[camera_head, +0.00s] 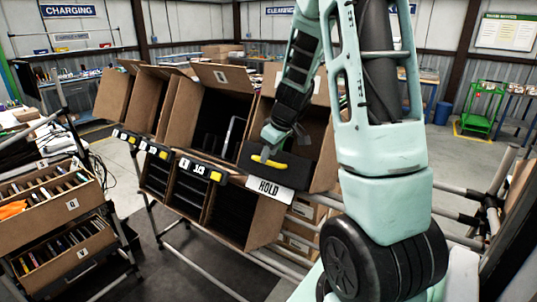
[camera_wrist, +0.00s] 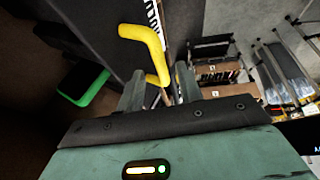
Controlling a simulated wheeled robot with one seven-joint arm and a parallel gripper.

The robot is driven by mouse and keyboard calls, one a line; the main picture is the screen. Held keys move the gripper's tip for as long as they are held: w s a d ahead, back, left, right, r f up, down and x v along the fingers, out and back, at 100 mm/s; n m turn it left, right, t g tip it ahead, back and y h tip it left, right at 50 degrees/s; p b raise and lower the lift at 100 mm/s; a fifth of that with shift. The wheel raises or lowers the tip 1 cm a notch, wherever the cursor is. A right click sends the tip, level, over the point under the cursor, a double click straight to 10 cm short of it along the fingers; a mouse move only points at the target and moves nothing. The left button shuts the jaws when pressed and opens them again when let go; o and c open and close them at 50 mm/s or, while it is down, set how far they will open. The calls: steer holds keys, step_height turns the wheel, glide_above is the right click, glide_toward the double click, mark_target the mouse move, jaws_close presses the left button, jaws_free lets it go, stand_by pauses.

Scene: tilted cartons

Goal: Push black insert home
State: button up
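The black insert (camera_head: 297,170) sits at the mouth of the tilted carton above the white HOLD label (camera_head: 269,189). It has a yellow handle (camera_head: 268,161) on its front. My gripper (camera_head: 271,135) is in front of that carton, close to the handle; its fingertips are hard to make out in the head view. In the wrist view the bent yellow handle (camera_wrist: 143,42) lies just beyond my gripper (camera_wrist: 161,88), its lower end between the two spread fingers. I see gaps beside the handle. How deep the insert sits is partly hidden by my arm.
More tilted cartons (camera_head: 208,112) stand in a row to the left, with numbered label strips (camera_head: 196,168) below. Lower cartons (camera_head: 232,216) hang under them. Grey rack pipes (camera_head: 215,277) run beneath. Drawers of small items (camera_head: 48,195) stand at the left. A green-edged black object (camera_wrist: 84,85) shows in the wrist view.

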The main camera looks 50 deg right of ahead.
mark_target(274, 160)
steer(key=shift+x, duration=0.95)
jaws_close()
steer(key=shift+w+d+f+b, duration=0.15)
steer(key=shift+d+f+b, duration=0.55)
steer(key=shift+d+b, duration=0.3)
steer(key=shift+d+f+b, duration=0.3)
steer(key=shift+d+b, duration=0.3)
steer(key=shift+b, duration=0.15)
steer(key=shift+d, duration=0.4)
